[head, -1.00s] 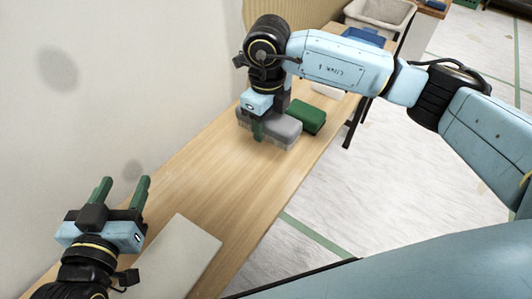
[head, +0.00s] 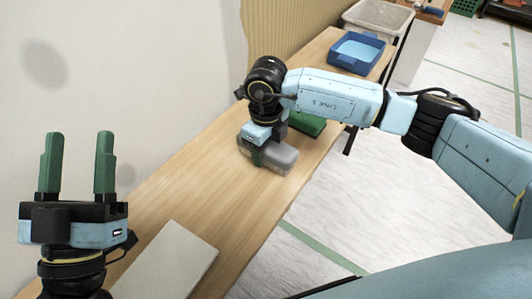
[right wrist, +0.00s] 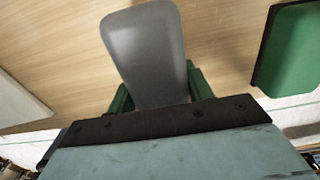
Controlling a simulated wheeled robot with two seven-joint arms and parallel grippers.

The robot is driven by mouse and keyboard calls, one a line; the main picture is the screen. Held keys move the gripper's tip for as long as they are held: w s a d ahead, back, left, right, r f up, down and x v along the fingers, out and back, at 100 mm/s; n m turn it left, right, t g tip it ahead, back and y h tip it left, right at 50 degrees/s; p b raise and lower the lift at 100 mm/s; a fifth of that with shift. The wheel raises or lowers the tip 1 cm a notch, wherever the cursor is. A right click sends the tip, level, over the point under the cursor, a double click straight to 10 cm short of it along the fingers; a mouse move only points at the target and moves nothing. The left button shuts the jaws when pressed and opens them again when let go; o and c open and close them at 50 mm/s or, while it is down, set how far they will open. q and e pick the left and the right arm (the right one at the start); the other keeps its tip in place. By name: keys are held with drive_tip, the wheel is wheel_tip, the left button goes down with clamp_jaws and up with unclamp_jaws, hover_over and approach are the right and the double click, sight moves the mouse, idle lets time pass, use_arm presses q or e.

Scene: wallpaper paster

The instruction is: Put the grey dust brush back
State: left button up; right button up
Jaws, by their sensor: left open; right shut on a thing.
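The grey dust brush (head: 277,158) is at the wooden table, beside a green block. My right gripper (head: 258,153) is shut on the brush from above. In the right wrist view the brush's grey body (right wrist: 146,45) sticks out from between the green fingers (right wrist: 160,85). Whether the brush touches the table top is hard to tell. My left gripper (head: 77,165) is open and empty, fingers pointing up, in front of the wall at the left.
The green block (head: 307,124) lies just beyond the brush; it also shows in the right wrist view (right wrist: 291,50). A pale flat board (head: 175,262) lies on the near table (head: 215,190). A blue tray (head: 357,52) stands at the far end, near a whitish bin (head: 378,20). The table middle is clear.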

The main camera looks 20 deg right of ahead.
use_arm(q)
drive_tip(key=shift+s+r, duration=0.1)
drive_tip(key=shift+s, duration=0.05)
use_arm(e)
drive_tip(key=shift+f, duration=0.55)
use_arm(q)
drive_tip(key=shift+t, duration=0.3)
use_arm(e)
drive_tip(key=shift+f, duration=0.25)
drive_tip(key=o, duration=1)
use_arm(q)
drive_tip(key=shift+s+a+r, duration=0.1)
drive_tip(key=shift+r, duration=0.05)
